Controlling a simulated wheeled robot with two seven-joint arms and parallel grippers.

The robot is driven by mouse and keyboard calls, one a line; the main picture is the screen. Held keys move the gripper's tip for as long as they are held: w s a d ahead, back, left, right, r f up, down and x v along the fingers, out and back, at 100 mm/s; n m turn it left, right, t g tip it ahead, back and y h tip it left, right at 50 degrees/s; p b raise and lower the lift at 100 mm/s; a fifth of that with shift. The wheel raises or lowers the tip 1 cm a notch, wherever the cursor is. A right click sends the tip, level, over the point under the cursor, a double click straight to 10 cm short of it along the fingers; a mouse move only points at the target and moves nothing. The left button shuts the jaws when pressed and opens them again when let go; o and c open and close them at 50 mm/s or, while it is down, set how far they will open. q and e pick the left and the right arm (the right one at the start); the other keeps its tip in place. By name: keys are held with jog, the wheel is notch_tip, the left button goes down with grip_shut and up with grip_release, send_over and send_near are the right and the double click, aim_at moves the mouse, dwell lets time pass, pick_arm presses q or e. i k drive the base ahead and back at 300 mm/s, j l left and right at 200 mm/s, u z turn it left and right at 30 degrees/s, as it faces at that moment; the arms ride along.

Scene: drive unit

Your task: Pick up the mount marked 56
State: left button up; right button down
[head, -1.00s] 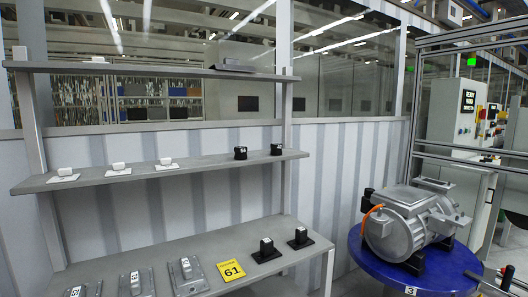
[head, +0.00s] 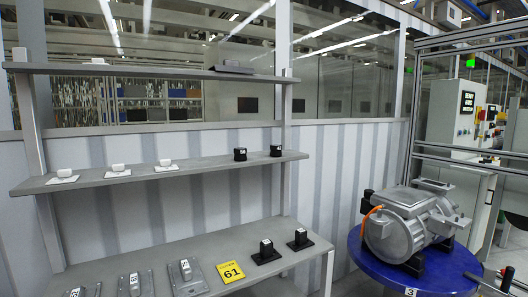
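On the middle shelf stand two black mounts with white labels. The label on the left black mount (head: 240,154) looks like 56 or 58, too small to be sure. The right black mount (head: 276,150) has a label I cannot read. Two more black mounts, a left one (head: 266,252) and a right one (head: 300,240), sit on flat bases on the lower shelf, their labels unreadable. Dark parts (head: 492,281) at the bottom right edge may be my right gripper, but its opening is unclear. My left gripper is not in view.
White parts (head: 118,170) stand on the middle shelf (head: 205,164). A grey motor housing (head: 405,228) rests on a blue round table (head: 445,276) at the right.

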aim_at(240, 153)
jog(key=i+l, duration=0.25)
jog(key=i, duration=0.2)
jog(key=i+l, duration=0.25)
jog(key=i, duration=0.25)
jog(key=i+l+z, duration=0.1)
jog(key=i+l, duration=0.15)
jog(key=i, duration=0.2)
jog(key=i+l, duration=0.2)
jog(key=i, duration=0.3)
